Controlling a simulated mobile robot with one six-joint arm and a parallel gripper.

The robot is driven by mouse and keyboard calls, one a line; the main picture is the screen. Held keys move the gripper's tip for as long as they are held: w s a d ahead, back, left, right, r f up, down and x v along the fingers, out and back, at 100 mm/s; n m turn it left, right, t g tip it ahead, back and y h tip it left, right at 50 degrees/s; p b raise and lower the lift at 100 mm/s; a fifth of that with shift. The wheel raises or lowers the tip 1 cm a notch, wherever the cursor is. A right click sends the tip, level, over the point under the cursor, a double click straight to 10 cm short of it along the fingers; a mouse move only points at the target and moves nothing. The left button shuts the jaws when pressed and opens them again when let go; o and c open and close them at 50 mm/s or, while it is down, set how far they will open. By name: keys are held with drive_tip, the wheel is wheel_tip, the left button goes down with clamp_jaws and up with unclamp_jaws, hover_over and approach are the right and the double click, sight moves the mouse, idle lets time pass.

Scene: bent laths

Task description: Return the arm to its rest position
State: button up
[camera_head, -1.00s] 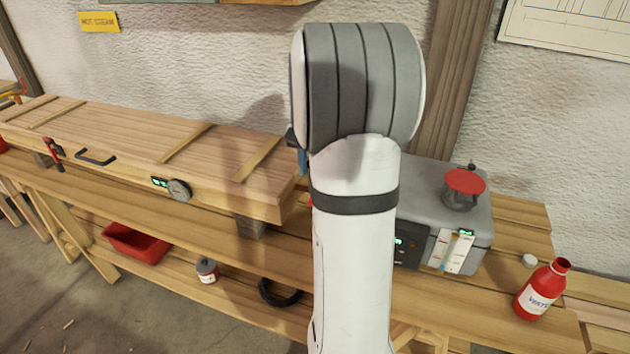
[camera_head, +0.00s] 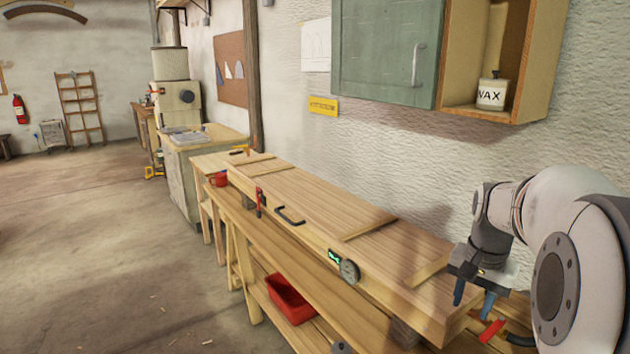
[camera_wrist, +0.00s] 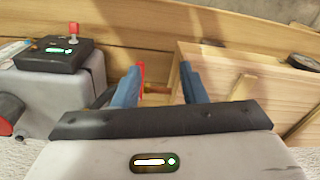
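My gripper (camera_head: 473,298) is at the lower right in the head view, by the near right end of the long wooden box (camera_head: 318,207). Its two blue fingers are apart. In the wrist view my gripper (camera_wrist: 158,84) shows a clear gap between the fingers with nothing held in it. A small red part (camera_wrist: 140,70) shows beside the left fingertip; I cannot tell whether they touch. The wooden box also shows to the right of the fingers in the wrist view (camera_wrist: 222,72). My white arm fills the right edge of the head view.
A green cabinet (camera_head: 385,50) and an open shelf with a wax pot (camera_head: 491,93) hang on the wall above. A grey unit (camera_wrist: 40,95) with a black control box (camera_wrist: 55,55) is left of the fingers. A red bin (camera_head: 288,300) sits below the bench. The floor at left is open.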

drive_tip(key=s+a+f+n+t, duration=0.2)
drive_tip(key=s+a+n, duration=0.6)
drive_tip(key=s+a, duration=0.6)
drive_tip(key=a+f, duration=0.1)
drive_tip(key=a, duration=0.1)
drive_tip(key=shift+s+a+n, duration=0.25)
drive_tip(key=shift+a+n, duration=0.1)
drive_tip(key=shift+n, duration=0.05)
drive_tip(key=shift+s, duration=0.1)
